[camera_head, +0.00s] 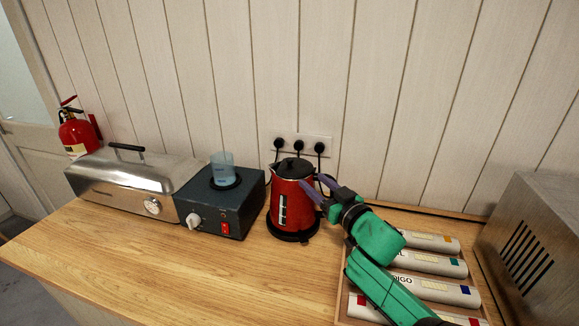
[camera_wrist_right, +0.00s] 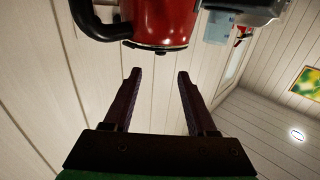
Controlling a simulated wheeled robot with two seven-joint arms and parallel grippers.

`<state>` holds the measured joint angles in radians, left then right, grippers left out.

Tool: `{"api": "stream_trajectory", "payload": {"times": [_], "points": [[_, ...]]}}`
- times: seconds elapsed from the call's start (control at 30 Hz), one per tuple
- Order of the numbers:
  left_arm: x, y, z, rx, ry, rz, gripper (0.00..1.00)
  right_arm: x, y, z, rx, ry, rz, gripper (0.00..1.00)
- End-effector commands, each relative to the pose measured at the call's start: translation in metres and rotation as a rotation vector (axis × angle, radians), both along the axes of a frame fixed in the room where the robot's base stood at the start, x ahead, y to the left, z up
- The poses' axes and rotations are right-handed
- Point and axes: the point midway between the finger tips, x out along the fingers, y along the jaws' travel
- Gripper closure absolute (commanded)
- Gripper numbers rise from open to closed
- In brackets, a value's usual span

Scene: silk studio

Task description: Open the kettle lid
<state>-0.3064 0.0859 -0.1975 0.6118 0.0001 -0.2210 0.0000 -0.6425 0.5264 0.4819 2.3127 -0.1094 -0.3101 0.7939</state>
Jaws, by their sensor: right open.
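The red kettle (camera_head: 287,203) stands upright on its black base on the wooden counter. Its black lid (camera_head: 294,168) looks shut. The kettle (camera_wrist_right: 165,18) appears upside down at the top of the right wrist view, with its black handle (camera_wrist_right: 92,24) on the left. My right gripper (camera_head: 325,188) is at the kettle's right side near the handle and upper body. In the wrist view the right gripper (camera_wrist_right: 159,74) is open, with nothing between its fingers, and the kettle's top lies just beyond the tips. My left gripper is out of view.
A dark box with a knob (camera_head: 222,205) bears a blue beaker (camera_head: 223,170) left of the kettle. A steel lidded unit (camera_head: 125,180) stands farther left. A wooden tray (camera_head: 341,290) with labelled rolls lies under my right arm. A metal cabinet (camera_head: 535,240) is at right. The front left counter is clear.

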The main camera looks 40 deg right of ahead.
Motion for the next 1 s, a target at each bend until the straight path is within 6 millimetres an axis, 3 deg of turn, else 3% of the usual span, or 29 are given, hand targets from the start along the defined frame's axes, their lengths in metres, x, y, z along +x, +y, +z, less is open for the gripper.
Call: {"api": "stream_trajectory", "payload": {"times": [0.2,0.5,0.7,0.93,1.0], "points": [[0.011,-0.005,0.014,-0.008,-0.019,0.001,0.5,0.048,-0.009,0.007,-0.004,-0.003,0.0,0.43],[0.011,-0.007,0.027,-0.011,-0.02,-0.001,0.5,0.115,-0.021,0.006,-0.003,-0.003,-0.001,0.43],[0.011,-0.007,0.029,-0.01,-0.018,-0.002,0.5,0.133,-0.024,0.003,-0.002,0.0,0.0,0.43],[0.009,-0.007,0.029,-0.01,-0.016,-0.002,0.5,0.134,-0.024,0.002,-0.003,0.001,0.001,0.43],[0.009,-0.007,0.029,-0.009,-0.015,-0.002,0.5,0.134,-0.024,0.002,-0.002,0.0,0.001,0.69]]}}
